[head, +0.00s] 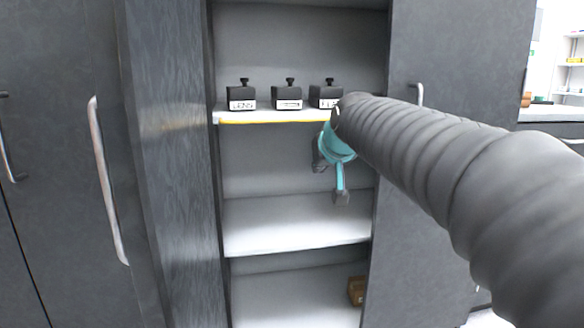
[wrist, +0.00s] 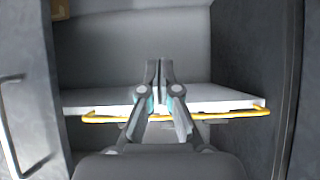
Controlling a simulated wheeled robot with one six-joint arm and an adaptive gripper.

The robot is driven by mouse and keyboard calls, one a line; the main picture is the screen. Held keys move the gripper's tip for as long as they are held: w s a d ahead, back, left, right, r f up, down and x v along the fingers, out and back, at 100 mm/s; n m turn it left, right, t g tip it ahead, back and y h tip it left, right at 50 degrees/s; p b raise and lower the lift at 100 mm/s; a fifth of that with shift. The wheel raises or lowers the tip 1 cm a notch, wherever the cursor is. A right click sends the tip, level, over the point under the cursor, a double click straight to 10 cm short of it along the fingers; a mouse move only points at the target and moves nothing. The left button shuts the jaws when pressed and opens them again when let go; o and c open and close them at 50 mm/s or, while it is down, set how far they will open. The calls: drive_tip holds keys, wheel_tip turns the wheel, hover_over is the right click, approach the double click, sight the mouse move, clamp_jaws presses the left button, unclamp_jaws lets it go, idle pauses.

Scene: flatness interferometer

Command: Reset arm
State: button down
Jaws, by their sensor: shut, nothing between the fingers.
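My gripper (head: 340,196), with teal joints and dark fingers, is in front of the open cabinet bay, just below the top shelf's front edge, at the right of the bay. In the wrist view my gripper (wrist: 159,70) has its two fingers together, with nothing between them. My thick grey ribbed arm comes in from the right in the head view and covers the right end of the top shelf.
Three black labelled blocks with knobs, the middle one here (head: 287,97), stand on the yellow-edged top shelf (head: 270,117). The middle shelf (head: 290,228) is empty where visible. A small brown box (head: 356,291) sits low on the right. Closed dark doors with handles (head: 107,185) flank the bay.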

drive_tip(key=s+f+g, duration=0.2)
drive_tip(key=s+f, duration=0.3)
drive_tip(key=f, duration=0.2)
drive_tip(key=s+d+f+g+p, duration=0.1)
drive_tip(key=s+d+f+p, duration=0.1)
drive_tip(key=s, duration=0.7)
drive_tip(key=s+d+f+m+g+h+p, duration=0.1)
drive_tip(key=s+d+f+p, duration=0.1)
drive_tip(key=s+p, duration=0.3)
drive_tip(key=s+d+f+g+p, duration=0.1)
drive_tip(key=s+d+f+p, duration=0.1)
drive_tip(key=s, duration=1.1)
drive_tip(key=shift+s+f+h+p, duration=0.2)
drive_tip(key=shift+s+h+p, duration=0.1)
drive_tip(key=shift+p, duration=0.55)
drive_tip(key=shift+d, duration=0.1)
